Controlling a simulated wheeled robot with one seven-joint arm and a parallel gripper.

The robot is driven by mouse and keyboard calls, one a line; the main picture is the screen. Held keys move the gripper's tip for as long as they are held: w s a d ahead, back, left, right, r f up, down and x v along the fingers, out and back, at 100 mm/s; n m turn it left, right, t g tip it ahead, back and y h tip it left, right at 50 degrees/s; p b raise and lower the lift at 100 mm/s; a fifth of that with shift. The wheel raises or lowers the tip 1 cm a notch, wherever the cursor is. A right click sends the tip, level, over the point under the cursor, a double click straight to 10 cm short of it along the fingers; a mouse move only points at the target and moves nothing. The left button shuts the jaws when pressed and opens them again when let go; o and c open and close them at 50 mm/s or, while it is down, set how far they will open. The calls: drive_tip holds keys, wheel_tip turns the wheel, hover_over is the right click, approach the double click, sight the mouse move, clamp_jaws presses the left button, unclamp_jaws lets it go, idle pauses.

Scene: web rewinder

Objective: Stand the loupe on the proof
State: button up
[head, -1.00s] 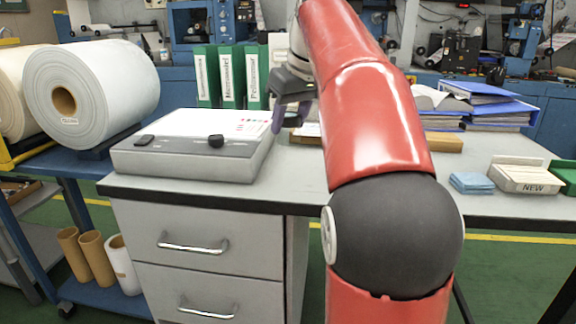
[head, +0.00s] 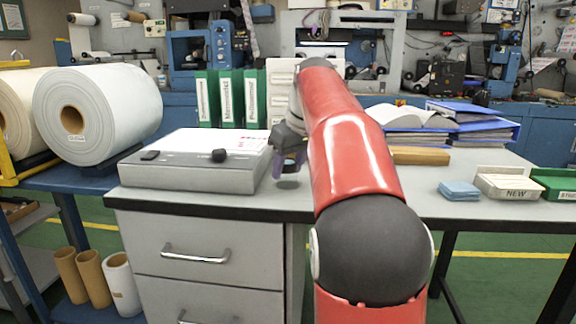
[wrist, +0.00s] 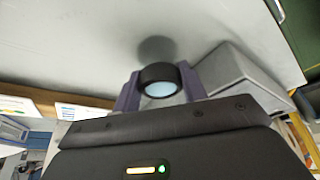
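My gripper (head: 287,162) hangs just right of the grey light box (head: 190,180), above the table, with a small shadow below it. In the wrist view, its two purple fingers (wrist: 160,88) press on both sides of the loupe (wrist: 160,79), a short black ring with a pale blue lens. The loupe is off the tabletop; its dark shadow lies apart from it. The head view does not show the loupe clearly. A white printed sheet with small coloured marks, seemingly the proof (head: 250,142), lies on the right part of the light box top. My arm hides some of the table.
A black knob (head: 218,155) stands on the light box front. Green binders (head: 232,98) stand behind it. A wooden block (head: 420,156), blue binders (head: 485,132), blue cloths (head: 459,190) and a "NEW" tray (head: 510,187) are to the right. The tabletop beside my gripper is bare.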

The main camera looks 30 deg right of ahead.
drive_tip(key=o, duration=0.5)
drive_tip(key=shift+c, duration=0.2)
